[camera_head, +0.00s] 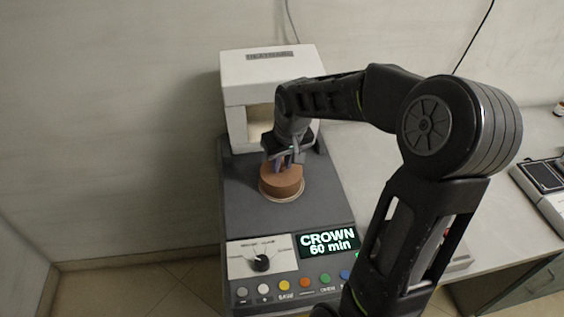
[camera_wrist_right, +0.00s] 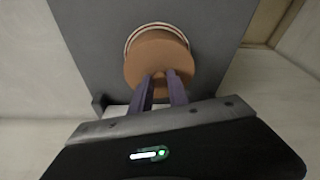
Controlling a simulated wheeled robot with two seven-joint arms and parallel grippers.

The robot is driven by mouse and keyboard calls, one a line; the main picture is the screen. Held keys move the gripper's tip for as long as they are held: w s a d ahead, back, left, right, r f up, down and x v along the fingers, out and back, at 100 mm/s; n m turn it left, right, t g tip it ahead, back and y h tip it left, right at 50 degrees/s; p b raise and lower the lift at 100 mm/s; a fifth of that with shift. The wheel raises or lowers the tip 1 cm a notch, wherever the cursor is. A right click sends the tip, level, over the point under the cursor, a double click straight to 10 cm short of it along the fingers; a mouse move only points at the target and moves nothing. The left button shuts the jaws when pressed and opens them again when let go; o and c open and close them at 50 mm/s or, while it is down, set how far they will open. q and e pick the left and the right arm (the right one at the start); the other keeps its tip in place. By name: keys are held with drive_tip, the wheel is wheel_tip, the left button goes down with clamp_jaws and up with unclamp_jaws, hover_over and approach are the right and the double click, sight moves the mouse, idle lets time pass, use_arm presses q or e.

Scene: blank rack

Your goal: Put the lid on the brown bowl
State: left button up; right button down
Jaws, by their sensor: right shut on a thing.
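A brown round lid (camera_head: 281,179) sits on or just over a bowl (camera_head: 283,197), of which only a pale rim shows below the lid. Both are on the grey top of a machine in the head view. The lid also shows in the right wrist view (camera_wrist_right: 158,62), with the pale rim of the bowl (camera_wrist_right: 152,27) past its far edge. I cannot tell whether the lid is fully seated. My left gripper is not in view.
The machine has a white hood (camera_head: 270,62) behind the lid, and a front panel with a dial (camera_head: 260,263), several coloured buttons and a lit display (camera_head: 328,243). A pale counter (camera_head: 375,190) is on the right. The grey top around the bowl is clear.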

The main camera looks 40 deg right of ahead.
drive_tip(key=shift+f, duration=0.15)
idle(0.5)
drive_tip(key=c, duration=0.7)
unclamp_jaws()
drive_tip(key=shift+r+p, duration=2.25)
drive_tip(key=shift+r, duration=1.3)
